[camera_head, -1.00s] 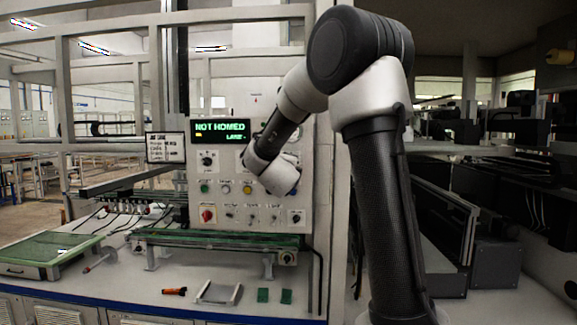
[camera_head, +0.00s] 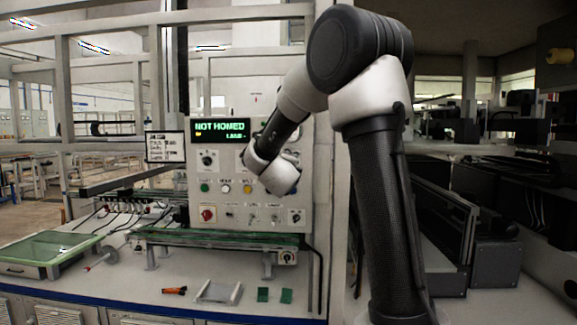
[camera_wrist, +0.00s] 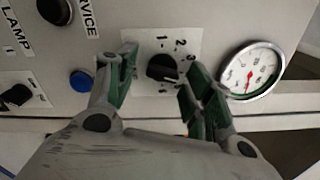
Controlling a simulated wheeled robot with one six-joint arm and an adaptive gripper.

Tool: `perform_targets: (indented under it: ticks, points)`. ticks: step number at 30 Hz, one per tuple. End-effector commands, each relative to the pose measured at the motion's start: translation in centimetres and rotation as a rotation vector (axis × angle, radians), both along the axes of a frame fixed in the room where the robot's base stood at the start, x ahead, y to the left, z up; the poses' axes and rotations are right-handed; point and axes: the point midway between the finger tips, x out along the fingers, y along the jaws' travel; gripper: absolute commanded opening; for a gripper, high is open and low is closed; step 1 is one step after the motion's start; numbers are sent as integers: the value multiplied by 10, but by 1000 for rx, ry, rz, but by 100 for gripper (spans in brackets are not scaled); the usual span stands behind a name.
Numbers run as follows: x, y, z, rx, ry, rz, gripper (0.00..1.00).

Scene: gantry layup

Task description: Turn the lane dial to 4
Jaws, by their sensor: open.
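A black dial (camera_wrist: 162,68) sits on a white plate with printed numbers, including 1 and 2, on the grey panel in the wrist view. Which number it points at is not clear. My gripper (camera_wrist: 158,66) is open and its green-padded fingers stand to the left and right of the dial in that view. I cannot tell whether either finger touches it. In the head view my wrist covers this part of the control panel (camera_head: 228,175), and the fingers are hidden. The panel's display (camera_head: 221,131) reads NOT HOMED, with LANE and a dash below.
A round gauge (camera_wrist: 252,71) is close to the right finger, and a blue button (camera_wrist: 81,81) is beside the left finger. Another black knob (camera_wrist: 17,96) is farther left. Below the panel, a green-edged rail (camera_head: 215,239) crosses the bench.

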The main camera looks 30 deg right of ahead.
Motion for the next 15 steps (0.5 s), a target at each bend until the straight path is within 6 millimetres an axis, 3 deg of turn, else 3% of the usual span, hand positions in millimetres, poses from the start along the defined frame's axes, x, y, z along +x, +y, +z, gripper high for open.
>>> perform_targets:
  ticks: [7, 15]
  points:
    - [-11, 8, 2, -1, -3, 1, 52]
    - [-59, 41, 1, 0, -2, 3, 52]
